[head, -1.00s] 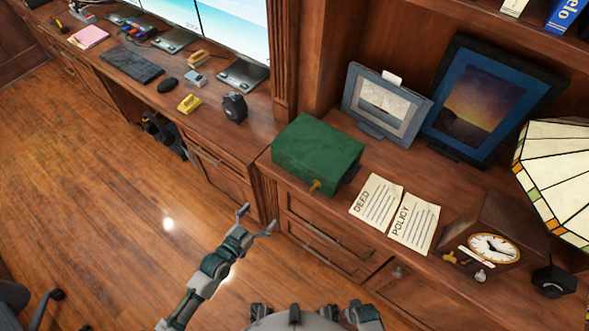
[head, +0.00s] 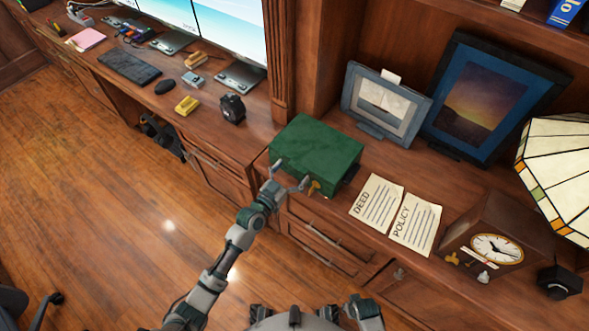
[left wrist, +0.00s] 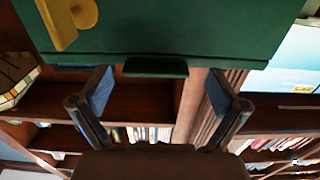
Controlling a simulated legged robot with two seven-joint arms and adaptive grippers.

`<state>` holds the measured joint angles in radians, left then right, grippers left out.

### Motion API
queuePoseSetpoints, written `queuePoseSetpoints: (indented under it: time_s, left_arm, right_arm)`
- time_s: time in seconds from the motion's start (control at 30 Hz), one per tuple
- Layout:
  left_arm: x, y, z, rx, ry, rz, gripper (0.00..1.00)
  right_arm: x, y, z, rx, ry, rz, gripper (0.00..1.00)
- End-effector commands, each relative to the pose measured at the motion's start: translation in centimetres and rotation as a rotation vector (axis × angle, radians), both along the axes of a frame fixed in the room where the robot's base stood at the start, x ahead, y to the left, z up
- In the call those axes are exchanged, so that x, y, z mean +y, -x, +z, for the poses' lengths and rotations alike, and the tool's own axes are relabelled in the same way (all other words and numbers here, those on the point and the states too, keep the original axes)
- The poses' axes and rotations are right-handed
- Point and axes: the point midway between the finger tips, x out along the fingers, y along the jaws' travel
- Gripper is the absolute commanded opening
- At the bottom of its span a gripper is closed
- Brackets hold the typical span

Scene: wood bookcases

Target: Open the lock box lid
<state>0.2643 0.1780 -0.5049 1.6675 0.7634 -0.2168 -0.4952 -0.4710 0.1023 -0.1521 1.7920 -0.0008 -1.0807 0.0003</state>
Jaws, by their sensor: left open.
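The green lock box (head: 318,150) sits on the wood counter with its lid shut. A gold key (head: 314,187) stands out from its front face, towards the right end. My left gripper (head: 290,176) is open and empty at the front of the box, just left of the key. In the left wrist view, the box (left wrist: 190,30) fills the top, with the gold key (left wrist: 72,22) at upper left. A dark green tab (left wrist: 155,67) juts from the box's edge between my spread fingers (left wrist: 158,95). I cannot tell whether they touch it. My right gripper is not in view.
Two paper sheets marked DEED (head: 376,205) and POLICY (head: 415,224) lie right of the box. A clock (head: 494,246) and a lamp (head: 555,180) stand further right. Picture frames (head: 386,103) stand behind. A black object (head: 232,109) is on the desk to the left.

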Motion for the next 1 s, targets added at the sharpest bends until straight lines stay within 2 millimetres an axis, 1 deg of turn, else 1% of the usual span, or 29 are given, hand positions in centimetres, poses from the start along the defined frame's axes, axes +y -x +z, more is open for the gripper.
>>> queuePoseSetpoints:
  time_s: [0.03, 0.13, 0.4, 0.43, 0.47, 0.5, 0.57, 0.6, 0.67, 0.7, 0.77, 0.97, 1.0]
  left_arm:
    - [-0.38, -0.35, 0.0, 0.0, 0.001, -0.001, 0.98]
    - [-0.65, -0.75, 0.0, 0.0, 0.0, -0.001, 0.98]
    - [-0.62, -0.85, 0.04, 0.0, 0.001, -0.001, 0.98]
    - [-0.59, -0.85, 0.04, 0.0, 0.001, -0.001, 0.93]
    - [-0.58, -0.85, 0.04, 0.0, 0.001, -0.001, 0.85]
    - [-0.57, -0.85, 0.04, 0.0, 0.001, -0.001, 0.75]
    - [-0.58, -0.85, 0.04, 0.0, 0.001, -0.001, 0.6]
    - [-0.6, -0.85, 0.03, 0.0, 0.001, -0.001, 0.5]
    - [-0.64, -0.85, 0.03, -0.001, 0.001, -0.001, 0.35]
    - [-0.64, -0.85, 0.03, 0.0, 0.0, 0.0, 0.25]
    - [-0.64, -0.86, 0.03, -0.001, 0.001, 0.0, 0.1]
    - [-0.63, -0.88, 0.21, 0.002, -0.001, 0.0, 0.1]
    - [-0.63, -0.89, 0.32, 0.003, -0.002, 0.0, 0.1]
  right_arm:
    - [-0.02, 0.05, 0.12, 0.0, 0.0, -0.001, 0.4]
    - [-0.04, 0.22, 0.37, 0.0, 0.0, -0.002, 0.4]
    - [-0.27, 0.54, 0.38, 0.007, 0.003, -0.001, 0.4]
    - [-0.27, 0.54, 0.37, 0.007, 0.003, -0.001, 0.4]
    - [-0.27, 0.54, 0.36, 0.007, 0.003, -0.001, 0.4]
    - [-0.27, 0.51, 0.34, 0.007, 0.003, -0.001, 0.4]
    - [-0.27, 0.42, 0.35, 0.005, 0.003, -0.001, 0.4]
    - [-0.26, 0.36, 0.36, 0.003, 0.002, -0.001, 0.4]
    - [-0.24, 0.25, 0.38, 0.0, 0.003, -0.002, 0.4]
    - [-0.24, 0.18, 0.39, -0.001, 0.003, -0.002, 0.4]
    - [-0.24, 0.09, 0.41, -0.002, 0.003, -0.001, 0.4]
    - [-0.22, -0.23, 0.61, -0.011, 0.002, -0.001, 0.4]
    - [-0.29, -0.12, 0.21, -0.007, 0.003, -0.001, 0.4]
